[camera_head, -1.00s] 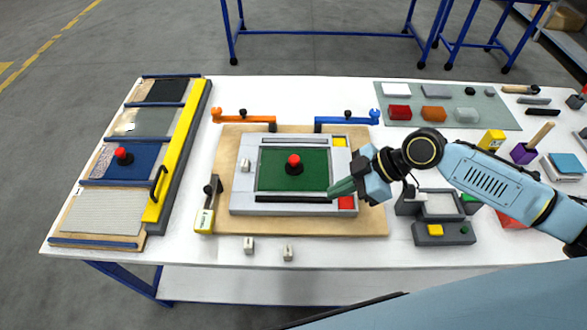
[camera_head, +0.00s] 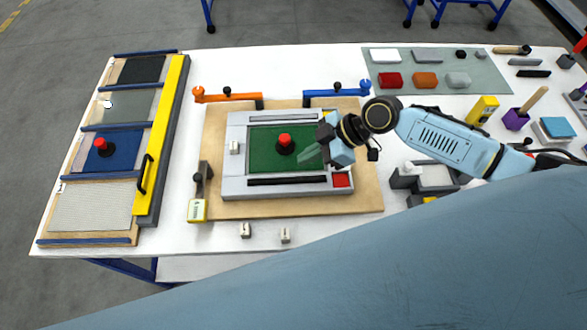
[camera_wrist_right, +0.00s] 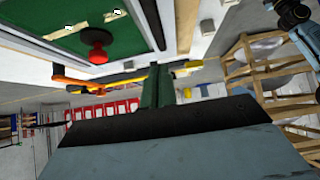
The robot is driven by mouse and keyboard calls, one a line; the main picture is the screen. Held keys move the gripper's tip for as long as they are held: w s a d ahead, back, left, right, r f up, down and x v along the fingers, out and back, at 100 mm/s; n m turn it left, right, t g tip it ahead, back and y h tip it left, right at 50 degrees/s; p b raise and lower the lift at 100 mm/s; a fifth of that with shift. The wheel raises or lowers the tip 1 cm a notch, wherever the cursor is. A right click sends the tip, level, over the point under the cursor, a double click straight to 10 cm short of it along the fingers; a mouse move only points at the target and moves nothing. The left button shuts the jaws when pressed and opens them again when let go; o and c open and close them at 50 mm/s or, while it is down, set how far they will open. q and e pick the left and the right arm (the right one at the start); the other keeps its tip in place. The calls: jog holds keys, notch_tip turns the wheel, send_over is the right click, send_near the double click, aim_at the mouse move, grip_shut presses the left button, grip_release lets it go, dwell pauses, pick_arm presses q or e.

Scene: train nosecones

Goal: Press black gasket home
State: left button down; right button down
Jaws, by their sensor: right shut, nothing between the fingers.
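The black gasket (camera_head: 287,180) is a dark strip lying along the front side of the grey frame (camera_head: 238,188). I cannot tell how deep it sits. The frame surrounds a green panel (camera_head: 262,161) with a red-topped knob (camera_head: 285,143). My right gripper (camera_head: 306,153) is shut and empty, its pale green fingers in front of the panel's right part, behind the gasket in the picture. In the right wrist view the closed fingers (camera_wrist_right: 157,88) point toward the panel's edge; the gasket cannot be made out there. My left gripper is not in view.
The frame rests on a wooden board (camera_head: 370,195). Orange (camera_head: 228,96) and blue (camera_head: 337,92) clamps stand behind it, and a yellow-tagged clamp (camera_head: 198,208) at left. A panel rack with a yellow bar (camera_head: 163,150) fills the table's left.

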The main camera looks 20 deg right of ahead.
aim_at(282, 179)
jog(key=x, duration=0.4)
jog(key=shift+a, duration=0.1)
notch_tip(282, 179, down, 3)
jog(key=shift+w+a+f+p, duration=0.1)
jog(key=shift+a+f+p, duration=0.1)
jog(key=shift+p, duration=0.2)
jog(key=shift+f, duration=0.6)
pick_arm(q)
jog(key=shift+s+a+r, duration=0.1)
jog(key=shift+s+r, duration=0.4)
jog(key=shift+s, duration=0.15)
